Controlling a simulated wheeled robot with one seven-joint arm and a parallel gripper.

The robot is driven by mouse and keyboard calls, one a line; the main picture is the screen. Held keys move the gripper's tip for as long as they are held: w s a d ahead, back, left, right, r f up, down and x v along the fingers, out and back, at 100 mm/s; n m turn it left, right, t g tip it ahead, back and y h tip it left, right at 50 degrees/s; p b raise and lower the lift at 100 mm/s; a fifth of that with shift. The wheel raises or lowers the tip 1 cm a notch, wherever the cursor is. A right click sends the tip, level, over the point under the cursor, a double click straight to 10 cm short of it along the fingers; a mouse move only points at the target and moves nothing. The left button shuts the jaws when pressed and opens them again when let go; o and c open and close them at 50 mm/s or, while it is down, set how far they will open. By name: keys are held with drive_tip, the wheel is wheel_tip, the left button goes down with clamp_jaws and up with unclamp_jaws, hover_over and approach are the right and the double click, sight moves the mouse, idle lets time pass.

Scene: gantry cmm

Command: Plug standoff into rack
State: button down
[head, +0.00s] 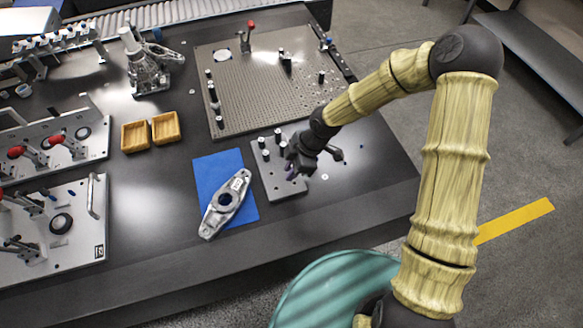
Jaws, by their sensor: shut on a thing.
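A small grey plate, seemingly the rack (271,183), lies on the dark table with several black-and-light standoffs (266,155) upright along its left and far parts. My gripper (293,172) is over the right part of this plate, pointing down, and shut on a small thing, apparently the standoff. The held piece is mostly hidden by the dark fingers. A small purple patch shows at the fingertips. I cannot tell whether the held piece touches the plate or is in a hole.
A cast metal part (226,204) lies on a blue mat (215,165) left of the rack. A large perforated plate (245,95) with upright posts lies behind. Two wooden trays (136,149) and clamp fixtures (60,252) stand left. The table front is clear.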

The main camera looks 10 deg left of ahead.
sight(292, 183)
drive_tip(key=shift+f+b, duration=1.3)
drive_tip(key=shift+f, duration=0.3)
drive_tip(key=shift+r, duration=0.1)
drive_tip(key=shift+p, duration=0.65)
drive_tip(key=shift+f+b, duration=0.6)
drive_tip(key=shift+f, duration=0.35)
idle(0.8)
drive_tip(key=c, duration=1.2)
unclamp_jaws()
drive_tip(key=shift+r, duration=0.1)
drive_tip(key=p+v, duration=0.2)
drive_tip(key=v, duration=1.5)
drive_tip(key=shift+d+p, duration=0.15)
drive_tip(key=shift+p, duration=0.15)
